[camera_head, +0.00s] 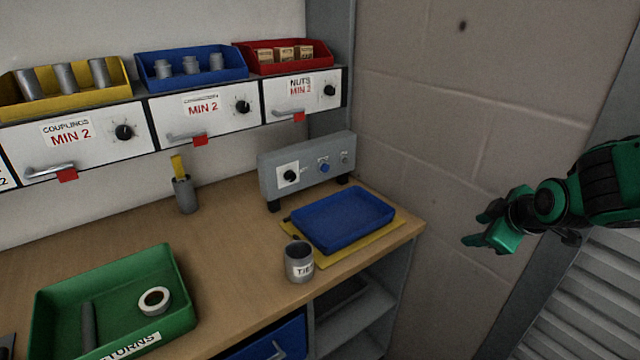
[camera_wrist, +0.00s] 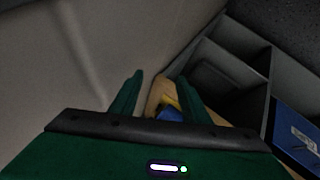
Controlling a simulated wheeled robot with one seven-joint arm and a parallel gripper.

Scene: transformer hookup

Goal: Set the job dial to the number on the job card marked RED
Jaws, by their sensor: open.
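A grey control box (camera_head: 310,166) stands at the back right of the bench. I cannot tell which dial is the job dial, and the dial's setting is too small to read. No card readable as RED shows. My gripper (camera_head: 478,226) is open and empty, in the air right of the bench and well apart from the box. In the wrist view my gripper's fingers (camera_wrist: 158,95) are spread, with the bench corner beyond.
A blue tray (camera_head: 343,219) on a yellow mat (camera_head: 384,236) lies before the box, beside a grey cup (camera_head: 299,262). A green tray (camera_head: 178,258) is at left. Drawers with black dials (camera_head: 124,132) hang above. The wall (camera_head: 420,120) bounds the right side.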

